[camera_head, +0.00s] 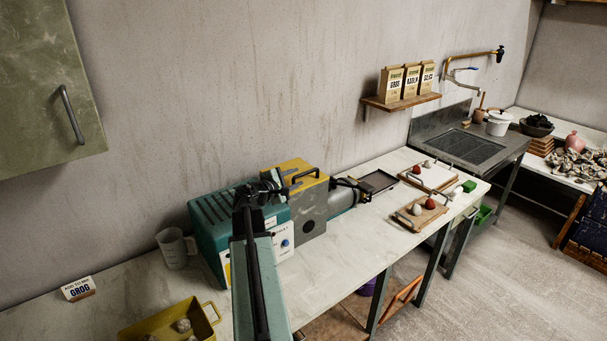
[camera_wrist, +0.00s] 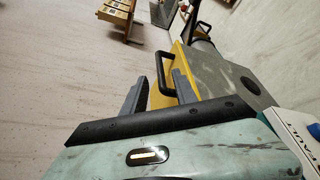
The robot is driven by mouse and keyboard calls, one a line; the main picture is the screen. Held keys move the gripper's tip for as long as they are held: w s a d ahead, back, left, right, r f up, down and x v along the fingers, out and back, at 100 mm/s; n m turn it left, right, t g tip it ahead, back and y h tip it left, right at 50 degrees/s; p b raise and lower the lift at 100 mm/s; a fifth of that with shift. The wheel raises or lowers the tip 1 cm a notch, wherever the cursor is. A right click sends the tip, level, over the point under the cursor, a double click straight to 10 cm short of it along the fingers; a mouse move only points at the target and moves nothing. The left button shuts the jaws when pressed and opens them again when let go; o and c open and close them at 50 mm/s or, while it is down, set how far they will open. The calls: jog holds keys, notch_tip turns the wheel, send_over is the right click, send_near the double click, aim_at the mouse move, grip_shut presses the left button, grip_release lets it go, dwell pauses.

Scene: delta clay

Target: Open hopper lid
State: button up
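The yellow hopper lid (camera_head: 290,170) sits shut on top of a grey machine body (camera_head: 312,213). A black bar handle (camera_head: 305,174) stands on the lid. In the head view my gripper (camera_head: 276,187) is close to the left of the handle, over the teal housing. I cannot tell whether a finger touches the handle.
A teal housing (camera_head: 213,222) with a control panel adjoins the machine on the left. A clear jug (camera_head: 174,248), a GROG sign (camera_head: 78,289) and a yellow tray (camera_head: 135,332) are further left. Boards with balls (camera_head: 418,213) lie right. A wall cabinet (camera_head: 35,90) hangs upper left.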

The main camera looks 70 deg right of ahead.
aim_at(303, 174)
jog(key=b+x, duration=0.1)
jog(key=x, duration=0.6)
jog(key=shift+w+d+f, duration=0.1)
jog(key=shift+d+f, duration=0.05)
jog(key=shift+d, duration=0.1)
grip_shut()
dwell(1.0)
